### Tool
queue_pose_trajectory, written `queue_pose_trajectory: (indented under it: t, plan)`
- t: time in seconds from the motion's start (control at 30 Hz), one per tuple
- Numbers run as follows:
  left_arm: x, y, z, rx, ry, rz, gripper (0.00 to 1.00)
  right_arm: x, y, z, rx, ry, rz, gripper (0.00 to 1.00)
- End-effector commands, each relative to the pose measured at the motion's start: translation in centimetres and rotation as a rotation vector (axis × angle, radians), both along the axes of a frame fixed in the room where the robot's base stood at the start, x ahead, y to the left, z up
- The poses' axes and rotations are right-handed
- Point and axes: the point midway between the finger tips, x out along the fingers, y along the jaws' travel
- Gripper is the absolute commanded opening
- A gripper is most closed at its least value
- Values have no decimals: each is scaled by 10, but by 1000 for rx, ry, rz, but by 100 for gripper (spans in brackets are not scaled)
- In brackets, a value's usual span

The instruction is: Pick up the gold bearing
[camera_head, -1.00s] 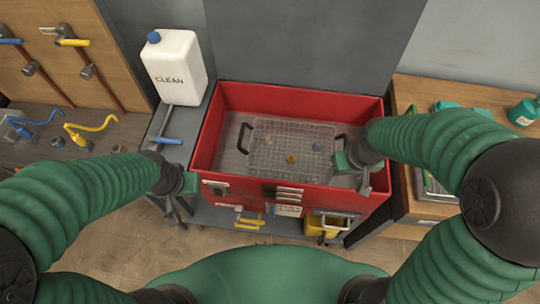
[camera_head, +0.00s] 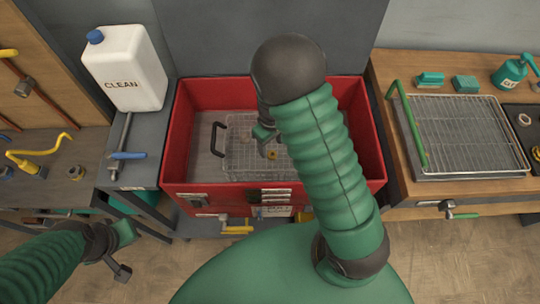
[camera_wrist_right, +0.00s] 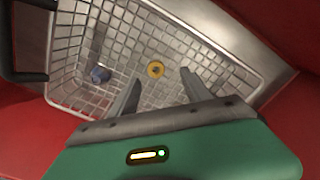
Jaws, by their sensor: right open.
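The gold bearing (camera_head: 272,155) lies in the wire basket (camera_head: 238,140) inside the red bin (camera_head: 190,105). It also shows in the right wrist view (camera_wrist_right: 155,69), on the basket floor just beyond the fingers. My right gripper (camera_wrist_right: 161,77) is open and empty, its two fingers pointing down toward the bearing, apart from it. In the head view the right gripper (camera_head: 266,136) is over the basket, and my right arm hides the basket's right part. My left gripper (camera_head: 122,252) is low at the left, outside the bin; its jaw state is unclear.
A small blue-grey part (camera_wrist_right: 100,74) lies in the basket left of the bearing. The basket has a black handle (camera_head: 215,140). The red bin's walls surround it. A white CLEAN jug (camera_head: 125,70) stands left, and a wire-rack tray (camera_head: 460,135) sits on the right bench.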

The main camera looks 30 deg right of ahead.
Motion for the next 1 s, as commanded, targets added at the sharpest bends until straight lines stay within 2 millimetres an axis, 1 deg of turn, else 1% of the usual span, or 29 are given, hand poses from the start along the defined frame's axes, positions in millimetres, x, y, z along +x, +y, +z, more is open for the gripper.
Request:
queue_pose_trajectory:
  t: [0.03,0.17,0.23,0.33,0.43,0.53,0.7,0.77,1.0]
  plan:
    - [0,0,-2,0,0,0,0,0,-1,-10,-1,1,0,57]
    - [0,0,-3,0,0,0,0,0,-1,-22,-1,-1,0,57]
    - [0,0,-4,0,0,0,0,1,-3,-31,0,0,-2,57]
    - [0,0,-5,0,0,0,0,5,-7,-50,-1,1,-1,57]
    - [0,0,-6,0,0,0,0,6,-7,-66,0,1,-1,57]
    - [0,0,-6,0,0,0,0,7,-7,-72,0,-2,-1,57]
    - [0,0,-6,0,0,0,0,7,-6,-72,1,-3,0,57]
    - [0,0,-6,0,0,0,0,6,-6,-72,1,-3,0,50]
    - [0,0,-6,0,0,0,0,7,-7,-71,1,-3,0,19]
